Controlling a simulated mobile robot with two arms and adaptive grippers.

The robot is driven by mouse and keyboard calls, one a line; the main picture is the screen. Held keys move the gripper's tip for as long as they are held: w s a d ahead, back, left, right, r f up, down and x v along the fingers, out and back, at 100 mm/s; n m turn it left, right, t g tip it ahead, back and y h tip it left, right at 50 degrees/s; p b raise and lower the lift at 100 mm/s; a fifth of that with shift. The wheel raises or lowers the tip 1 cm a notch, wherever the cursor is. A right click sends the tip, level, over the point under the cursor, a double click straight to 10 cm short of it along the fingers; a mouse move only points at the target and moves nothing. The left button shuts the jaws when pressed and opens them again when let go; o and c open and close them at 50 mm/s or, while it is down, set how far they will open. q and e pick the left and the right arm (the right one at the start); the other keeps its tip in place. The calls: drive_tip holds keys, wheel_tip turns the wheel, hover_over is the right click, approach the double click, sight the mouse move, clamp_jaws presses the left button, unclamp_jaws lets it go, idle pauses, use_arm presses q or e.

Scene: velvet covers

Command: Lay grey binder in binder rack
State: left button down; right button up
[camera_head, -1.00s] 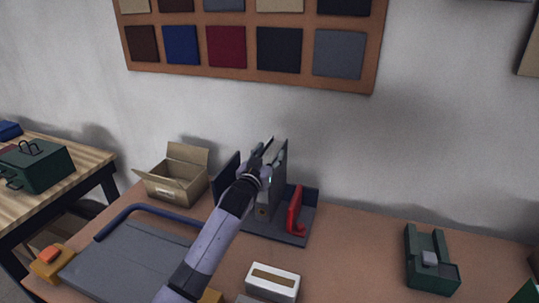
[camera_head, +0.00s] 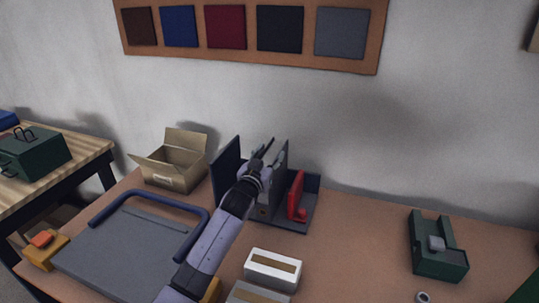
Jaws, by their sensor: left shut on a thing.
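The binder rack (camera_head: 226,170) is dark blue-grey and stands on the table against the wall, with upright side walls and a flat base. The grey binder (camera_head: 281,187) stands upright within the rack, left of a red piece (camera_head: 297,194). My left gripper (camera_head: 271,153) is at the binder's upper part and shut on it. My left forearm and wrist hide the binder's left and lower parts, so I cannot tell whether its bottom touches the rack base. My right gripper is out of view.
An open cardboard box (camera_head: 172,166) stands left of the rack. A grey board with a blue bar (camera_head: 130,244) lies front left. A white box (camera_head: 272,269) is in front, and a green holder (camera_head: 437,247) is at right. The table between rack and holder is clear.

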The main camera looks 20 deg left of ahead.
use_arm(q)
drive_tip(key=shift+f, duration=0.1)
drive_tip(key=c, duration=0.8)
unclamp_jaws()
drive_tip(key=shift+f, duration=0.2)
drive_tip(key=shift+s, duration=0.15)
drive_tip(key=s, duration=1.1)
drive_tip(key=shift+s+a+r, duration=0.15)
drive_tip(key=shift+s+a, duration=0.1)
drive_tip(key=shift+s, duration=0.15)
drive_tip(key=shift+r, duration=0.1)
